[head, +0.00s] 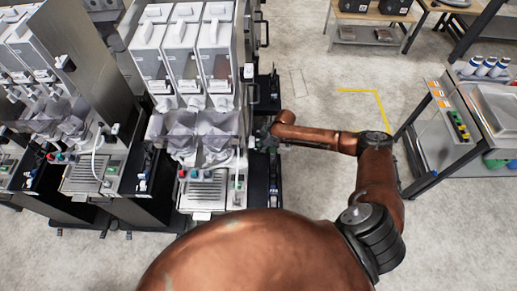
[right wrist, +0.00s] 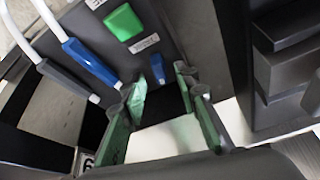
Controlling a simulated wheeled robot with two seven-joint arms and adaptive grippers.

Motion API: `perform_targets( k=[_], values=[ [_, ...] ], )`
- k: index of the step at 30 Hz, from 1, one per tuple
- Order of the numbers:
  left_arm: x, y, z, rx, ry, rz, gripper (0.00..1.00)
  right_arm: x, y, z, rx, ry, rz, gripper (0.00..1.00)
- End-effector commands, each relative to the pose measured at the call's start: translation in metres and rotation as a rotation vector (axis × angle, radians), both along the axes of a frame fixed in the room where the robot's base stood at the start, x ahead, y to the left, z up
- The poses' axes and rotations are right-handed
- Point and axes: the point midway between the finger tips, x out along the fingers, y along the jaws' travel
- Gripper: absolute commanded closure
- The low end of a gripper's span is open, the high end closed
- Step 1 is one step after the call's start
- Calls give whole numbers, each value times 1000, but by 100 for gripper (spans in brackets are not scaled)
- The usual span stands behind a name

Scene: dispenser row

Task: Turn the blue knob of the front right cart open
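The front right cart (head: 208,190) stands in the middle of the head view, with clear hoppers above a ribbed drip tray. My right gripper (head: 264,137) reaches in at its right side, and its tip is hard to make out there. In the right wrist view my right gripper (right wrist: 160,84) is open, with green-padded fingers apart and nothing between them. A small blue piece, likely the blue knob (right wrist: 158,68), sits on a dark panel just beyond the fingertips, below a small label. I cannot tell whether the fingers touch it. My left gripper is not in view.
On the same panel are a green square (right wrist: 123,22) and a blue hose fitting (right wrist: 90,65) with white tubing. A dark stepped body (right wrist: 285,55) stands close on the right. A workbench (head: 465,130) stands at the right, with open floor (head: 320,110) between.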

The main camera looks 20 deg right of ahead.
Motion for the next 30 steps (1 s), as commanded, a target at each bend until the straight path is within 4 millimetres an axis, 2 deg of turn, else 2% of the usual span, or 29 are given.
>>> perform_targets(
  k=[6,14,26,30],
  values=[
    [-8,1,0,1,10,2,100,5,5,-15,-2,0,1,72],
    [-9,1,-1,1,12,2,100,5,5,-17,-1,-1,1,72],
    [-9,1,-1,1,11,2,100,5,5,-17,-1,-1,1,99],
    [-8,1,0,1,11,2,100,5,5,-17,-2,0,1,100]
  ],
)
